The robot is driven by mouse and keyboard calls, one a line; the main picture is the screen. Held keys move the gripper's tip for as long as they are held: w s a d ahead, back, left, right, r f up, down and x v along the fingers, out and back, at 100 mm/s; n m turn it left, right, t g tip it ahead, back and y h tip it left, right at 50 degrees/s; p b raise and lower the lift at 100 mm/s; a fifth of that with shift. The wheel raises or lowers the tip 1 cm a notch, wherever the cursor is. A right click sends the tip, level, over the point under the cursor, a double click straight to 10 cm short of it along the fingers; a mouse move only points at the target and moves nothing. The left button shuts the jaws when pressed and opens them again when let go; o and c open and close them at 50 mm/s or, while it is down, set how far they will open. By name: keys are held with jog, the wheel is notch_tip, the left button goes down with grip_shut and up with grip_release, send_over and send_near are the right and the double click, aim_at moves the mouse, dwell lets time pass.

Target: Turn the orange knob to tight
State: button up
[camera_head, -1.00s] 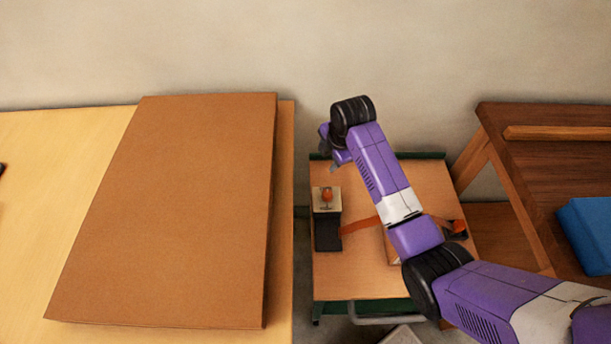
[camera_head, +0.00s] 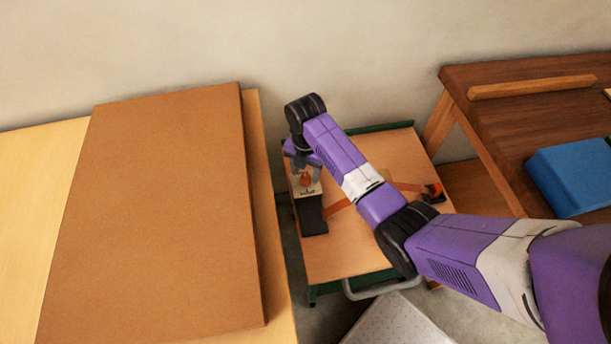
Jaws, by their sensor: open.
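The orange knob (camera_head: 306,180) sits on a small cream plate (camera_head: 312,190) on top of a dark block (camera_head: 313,216), near the left edge of a wooden cart top (camera_head: 350,250). Small dark marks on the plate are too small to read, so I cannot tell the knob's setting. My gripper (camera_head: 304,173) points down at the knob with its fingers open. The fingers are at or just above the knob, one to each side as far as I can see. Whether they touch it is not clear.
An orange strap (camera_head: 338,206) runs from the block across the cart under my arm to a dark buckle (camera_head: 433,193). A large brown board (camera_head: 160,210) lies on the light table at left. A blue box (camera_head: 572,175) rests on the dark bench at right.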

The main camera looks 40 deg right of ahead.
jog(key=shift+f, duration=1.4)
grip_shut()
